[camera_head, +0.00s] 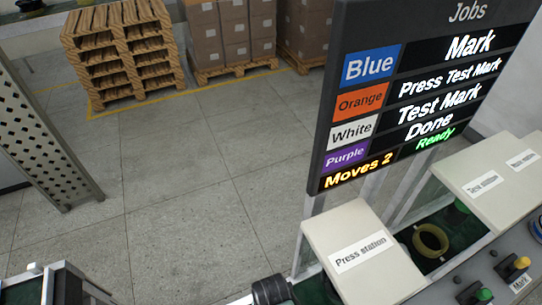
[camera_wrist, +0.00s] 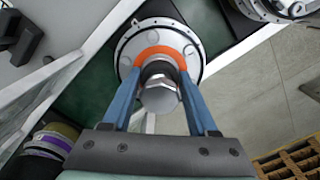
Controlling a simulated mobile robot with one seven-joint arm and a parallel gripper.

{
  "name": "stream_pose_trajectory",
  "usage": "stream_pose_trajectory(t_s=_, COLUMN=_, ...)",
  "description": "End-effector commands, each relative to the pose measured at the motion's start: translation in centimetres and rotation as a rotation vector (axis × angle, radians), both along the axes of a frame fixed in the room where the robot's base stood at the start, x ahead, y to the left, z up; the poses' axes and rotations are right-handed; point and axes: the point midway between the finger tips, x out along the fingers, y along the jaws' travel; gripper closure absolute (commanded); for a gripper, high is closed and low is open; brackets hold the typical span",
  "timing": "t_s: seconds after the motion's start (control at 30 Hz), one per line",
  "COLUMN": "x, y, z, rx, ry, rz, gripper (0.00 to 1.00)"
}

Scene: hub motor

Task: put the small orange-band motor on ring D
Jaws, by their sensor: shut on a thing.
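The orange-band motor (camera_wrist: 132,48) is a round silver disc with an orange ring around its central shaft, at the top middle of the wrist view. My gripper (camera_wrist: 160,76) has its two blue fingers closed on either side of the shaft, just below the orange band. The motor is over or on a dark green surface; I cannot tell whether it touches it. In the head view my gripper does not show. No ring marked D can be read in either view.
A purple-banded motor (camera_wrist: 55,139) stands at lower left in the wrist view; another silver motor (camera_wrist: 268,8) is at top right. The head view shows a Jobs board (camera_head: 420,85), the press station (camera_head: 365,260), a yellow ring (camera_head: 430,240) and pallets (camera_head: 122,50) beyond open floor.

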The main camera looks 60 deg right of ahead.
Motion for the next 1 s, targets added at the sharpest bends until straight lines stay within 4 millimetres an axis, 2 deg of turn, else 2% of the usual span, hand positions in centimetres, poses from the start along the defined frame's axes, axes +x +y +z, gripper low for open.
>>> stream_pose_trajectory(t_s=0.2, x=0.2, y=-0.1, z=-0.1, rx=-0.003, ry=-0.006, rz=0.0, gripper=1.0)
stream_pose_trajectory(t_s=0.23, x=0.0, y=0.0, z=-0.3, rx=0.0, ry=0.0, rz=0.0, gripper=0.37)
stream_pose_trajectory(t_s=0.37, x=0.0, y=0.0, z=-0.2, rx=0.0, ry=0.0, rz=0.0, gripper=0.14)
stream_pose_trajectory(t_s=0.4, x=0.0, y=0.0, z=-0.2, rx=0.0, ry=0.0, rz=0.0, gripper=0.11)
stream_pose_trajectory(t_s=0.77, x=0.0, y=0.0, z=0.3, rx=0.0, ry=-0.001, rz=0.0, gripper=0.11)
stream_pose_trajectory(t_s=0.87, x=0.1, y=-0.1, z=1.3, rx=-0.001, ry=-0.002, rz=-0.001, gripper=0.11)
stream_pose_trajectory(t_s=1.0, x=0.1, y=0.0, z=3.7, rx=-0.001, ry=-0.003, rz=-0.001, gripper=0.11)
